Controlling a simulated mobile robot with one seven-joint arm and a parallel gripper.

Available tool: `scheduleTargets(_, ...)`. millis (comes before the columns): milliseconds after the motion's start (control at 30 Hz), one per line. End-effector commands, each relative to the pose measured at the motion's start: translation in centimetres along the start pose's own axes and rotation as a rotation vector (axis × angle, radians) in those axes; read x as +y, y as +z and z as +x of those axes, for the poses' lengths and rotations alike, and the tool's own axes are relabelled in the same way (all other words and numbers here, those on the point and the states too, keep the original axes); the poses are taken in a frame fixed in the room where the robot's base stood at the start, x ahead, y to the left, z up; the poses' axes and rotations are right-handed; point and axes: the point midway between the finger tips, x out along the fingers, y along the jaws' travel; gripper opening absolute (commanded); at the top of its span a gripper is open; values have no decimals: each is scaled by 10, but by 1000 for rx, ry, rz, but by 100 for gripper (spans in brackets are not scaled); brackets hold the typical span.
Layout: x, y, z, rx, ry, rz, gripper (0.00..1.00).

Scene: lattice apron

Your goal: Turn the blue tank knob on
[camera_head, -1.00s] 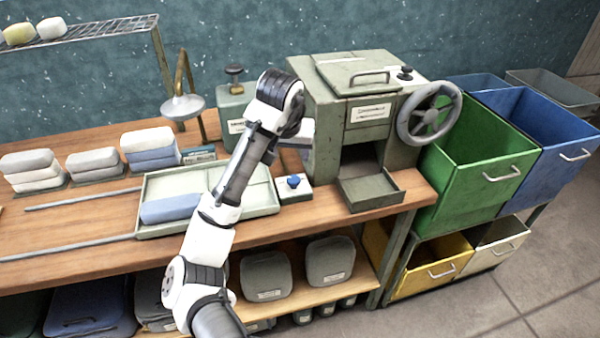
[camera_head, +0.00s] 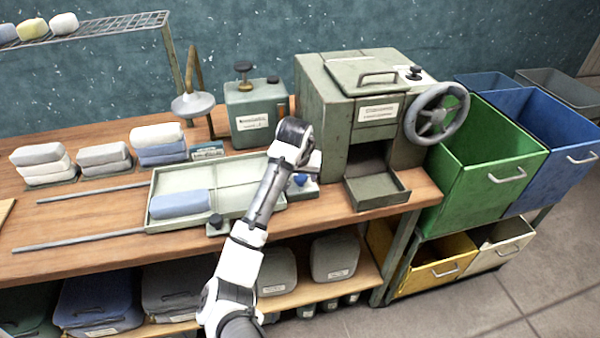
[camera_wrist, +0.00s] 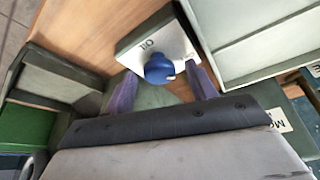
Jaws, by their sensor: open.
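The blue knob (camera_wrist: 159,68) sits on a white plate (camera_wrist: 140,42) with dark lettering, only partly readable. My gripper (camera_wrist: 160,80) is open, with one purple finger on each side of the knob in the wrist view. I cannot tell whether either finger touches it. In the head view my gripper (camera_head: 309,168) is over the knob box, its fingers mostly hidden.
A green tank (camera_head: 250,105) with a valve on top stands behind my wrist. A green press (camera_head: 335,120) with a handwheel (camera_head: 437,113) and an open chute tray (camera_head: 377,190) is close on the right. A shallow tray (camera_head: 225,201) holding a blue block (camera_head: 180,204) lies left.

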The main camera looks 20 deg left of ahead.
Motion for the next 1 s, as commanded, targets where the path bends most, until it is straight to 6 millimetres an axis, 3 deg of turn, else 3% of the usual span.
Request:
scheduleTargets(167,0,0,0,0,0,0,57)
scheduleTargets(500,0,0,0,0,0,0,14)
scheduleTargets(1000,-1,0,0,-1,57,126,13)
